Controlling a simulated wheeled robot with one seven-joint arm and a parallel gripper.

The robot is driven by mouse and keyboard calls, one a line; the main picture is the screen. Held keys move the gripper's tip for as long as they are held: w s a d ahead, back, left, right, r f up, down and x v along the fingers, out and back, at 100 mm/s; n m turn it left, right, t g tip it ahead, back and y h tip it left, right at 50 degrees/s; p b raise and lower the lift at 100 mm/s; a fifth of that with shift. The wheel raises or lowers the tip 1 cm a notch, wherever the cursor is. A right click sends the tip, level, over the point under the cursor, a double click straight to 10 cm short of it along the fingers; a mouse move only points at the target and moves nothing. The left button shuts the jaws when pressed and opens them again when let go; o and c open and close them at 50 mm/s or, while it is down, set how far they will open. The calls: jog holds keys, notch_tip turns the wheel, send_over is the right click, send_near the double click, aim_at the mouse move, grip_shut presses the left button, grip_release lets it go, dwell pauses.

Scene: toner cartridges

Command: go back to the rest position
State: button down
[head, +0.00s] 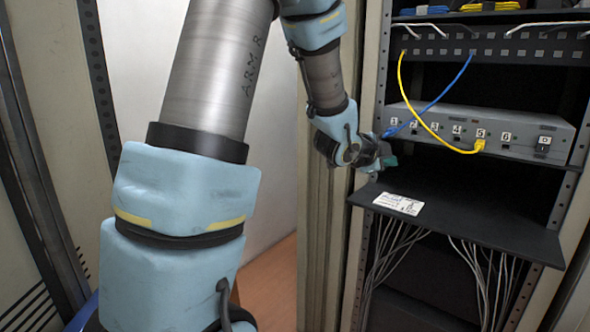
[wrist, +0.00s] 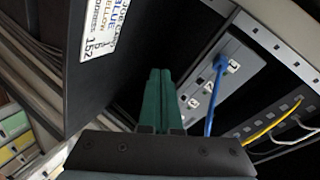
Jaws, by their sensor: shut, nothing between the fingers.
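My gripper (head: 382,162) is at the left edge of the rack in the head view, just above the shelf's left side and below the blue plug. In the wrist view its two green fingers (wrist: 161,75) lie together, shut and empty. They are apart from the blue cable (wrist: 215,90). In the head view the blue cable (head: 447,92) runs from the upper panel to the left end of the grey box (head: 520,120), near the labels 1 and 2; which port it enters I cannot tell.
A yellow cable (head: 403,85) ends in the grey box near label 5. A black shelf (head: 480,215) with a white written card (head: 398,204) juts out below. Thin grey cables (head: 390,255) hang under it. A patch panel (head: 500,47) sits above. A rack post (head: 340,210) stands left.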

jog(key=a+f+n+y, duration=0.45)
jog(key=a+n, duration=0.25)
jog(key=a, duration=0.6)
jog(key=s+a+f+n+g+y, duration=0.2)
jog(key=s+a+f+n+g, duration=0.1)
jog(key=s+a+n, duration=0.4)
jog(key=s+a+f+n+g+y+p, duration=0.1)
jog(key=s+a+f+n+g+y, duration=0.2)
jog(key=s+a+n, duration=0.4)
jog(key=s+a+g, duration=0.1)
jog(key=s+a, duration=0.2)
jog(key=a, duration=0.1)
jog(key=shift+g, duration=0.3)
jog(key=shift+y, duration=0.25)
